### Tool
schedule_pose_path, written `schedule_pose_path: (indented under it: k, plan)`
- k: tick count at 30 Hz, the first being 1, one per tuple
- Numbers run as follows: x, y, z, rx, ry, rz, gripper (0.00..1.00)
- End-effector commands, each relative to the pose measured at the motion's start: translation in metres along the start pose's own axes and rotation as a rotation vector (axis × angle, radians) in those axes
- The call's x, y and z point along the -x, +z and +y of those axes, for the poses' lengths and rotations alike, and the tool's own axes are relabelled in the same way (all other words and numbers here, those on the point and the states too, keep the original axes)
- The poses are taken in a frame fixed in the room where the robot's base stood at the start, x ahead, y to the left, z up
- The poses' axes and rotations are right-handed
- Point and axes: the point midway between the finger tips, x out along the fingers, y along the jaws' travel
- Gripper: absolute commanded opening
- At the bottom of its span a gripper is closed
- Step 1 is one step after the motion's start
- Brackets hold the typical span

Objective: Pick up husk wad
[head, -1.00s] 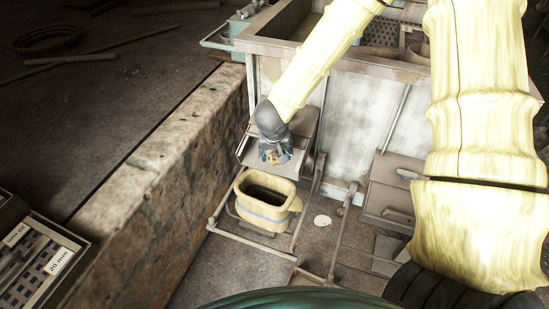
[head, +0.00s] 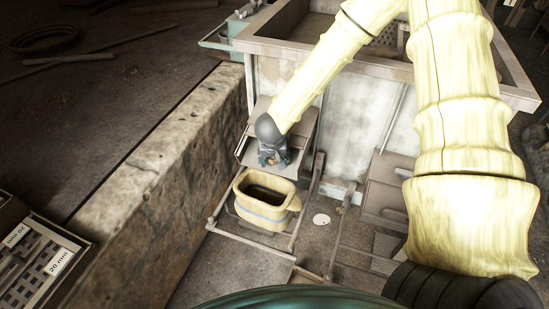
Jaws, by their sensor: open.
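My gripper (head: 272,161) is open and points down over a grey metal chute (head: 297,143) on the front of the machine. A small tan lump (head: 267,160), likely the husk wad, shows at the fingertips and is partly covered by them. I cannot tell whether the fingers touch it.
A yellow tub (head: 262,214) with a dark inside stands just below the chute, within a low metal pipe frame (head: 250,242). A rough stone wall (head: 155,195) runs along the left. A white disc (head: 321,219) lies on the floor to the right.

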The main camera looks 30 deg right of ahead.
Motion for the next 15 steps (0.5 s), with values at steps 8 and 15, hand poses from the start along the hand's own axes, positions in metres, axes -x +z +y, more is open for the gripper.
schedule_pose_path:
  k: [8,15]
  plan:
    - [-0.0012,-0.0001,0.0000,0.000,0.000,0.000,0.55]
    - [-0.0012,0.0000,0.0001,0.000,0.000,0.000,0.25]
